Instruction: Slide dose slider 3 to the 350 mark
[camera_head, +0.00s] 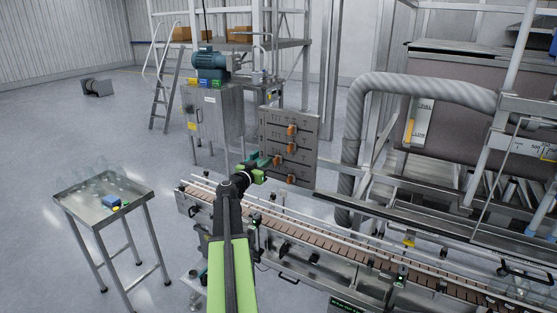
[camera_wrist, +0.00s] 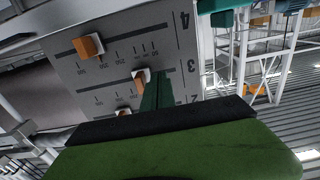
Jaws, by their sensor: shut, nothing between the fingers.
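The dose panel (camera_head: 306,158) is a grey upright plate with several horizontal slots, each with an orange slider handle. Dose slider 3 (camera_head: 278,161) is the third handle down, left of the others. In the wrist view, which is upside down, slider 3 (camera_wrist: 139,81) sits on the row labelled 3, near the label end of its slot. Its mark numbers are too small to read surely. My gripper (camera_head: 270,161) is shut and empty, close by slider 3. In the wrist view a green finger (camera_wrist: 165,92) is right beside the handle; I cannot tell whether they touch.
Slider 4 (camera_wrist: 88,45) and slider 2 (camera_wrist: 123,113) are on the neighbouring rows, farther from the labels. A conveyor (camera_head: 330,235) runs below the panel. A grey hose (camera_head: 356,130) is to the right. A steel table (camera_head: 85,207) stands left, with open floor around it.

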